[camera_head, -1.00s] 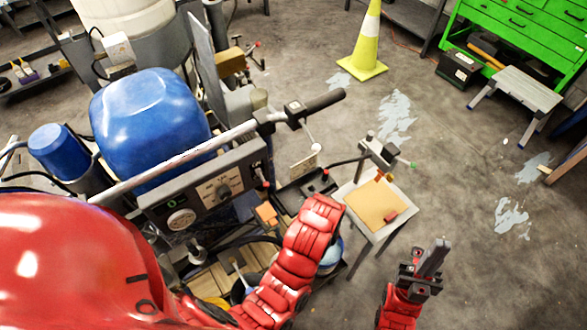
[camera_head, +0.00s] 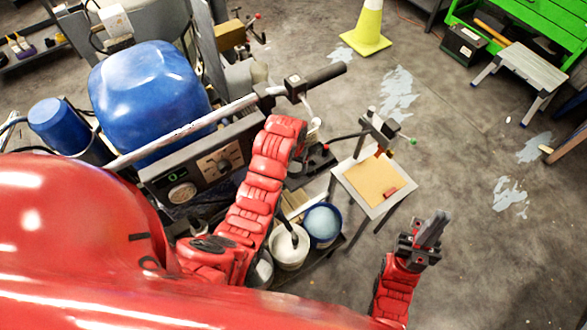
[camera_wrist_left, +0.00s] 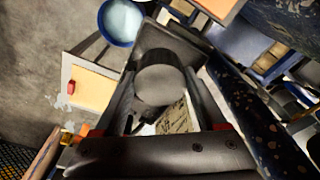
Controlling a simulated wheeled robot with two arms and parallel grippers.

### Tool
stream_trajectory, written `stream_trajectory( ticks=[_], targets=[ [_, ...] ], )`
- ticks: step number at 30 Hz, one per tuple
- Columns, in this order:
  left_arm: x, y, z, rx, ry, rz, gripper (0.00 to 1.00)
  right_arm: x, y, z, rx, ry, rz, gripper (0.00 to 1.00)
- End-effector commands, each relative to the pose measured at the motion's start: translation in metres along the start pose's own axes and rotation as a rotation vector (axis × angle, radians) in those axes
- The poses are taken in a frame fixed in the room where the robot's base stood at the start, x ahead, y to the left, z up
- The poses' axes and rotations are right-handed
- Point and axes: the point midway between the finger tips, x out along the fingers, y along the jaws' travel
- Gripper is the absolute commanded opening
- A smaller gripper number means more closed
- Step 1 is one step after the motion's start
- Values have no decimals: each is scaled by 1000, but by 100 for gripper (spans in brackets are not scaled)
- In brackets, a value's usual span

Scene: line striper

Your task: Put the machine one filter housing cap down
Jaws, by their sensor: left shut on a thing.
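In the left wrist view a dark grey round piece, which I take for the filter housing cap (camera_wrist_left: 160,85), sits between the two fingers of my left gripper (camera_wrist_left: 163,108). The fingers are shut on it, and a dark square part shows just beyond it. In the head view my left arm reaches up beside the machine's control panel (camera_head: 208,165); its gripper and the cap are hidden behind the arm. My right gripper (camera_head: 432,232) is at the lower right over bare floor, away from the machine; its finger gap is not clear.
A small stand with a tan top (camera_head: 372,183) is right of my left arm. A blue-rimmed bucket (camera_head: 322,222) and a white bucket (camera_head: 288,248) are below it. The handlebar (camera_head: 322,75) juts out above. A yellow cone (camera_head: 367,30) stands farther back.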

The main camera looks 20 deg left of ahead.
Motion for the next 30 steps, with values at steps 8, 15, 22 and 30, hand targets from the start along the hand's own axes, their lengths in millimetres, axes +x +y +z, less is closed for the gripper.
stream_trajectory(
  ticks=[8,15,22,30],
  targets=[
    [22,-3,3,-1,-7,0,11,25,1,-4,0,0,0,0],
    [35,-3,3,-1,0,-1,11,27,1,-5,0,0,0,0],
    [39,-3,4,-1,-1,-1,11,23,1,-4,0,0,0,0],
    [38,-3,4,-1,-1,-1,86,25,1,-4,0,0,0,0]
  ],
)
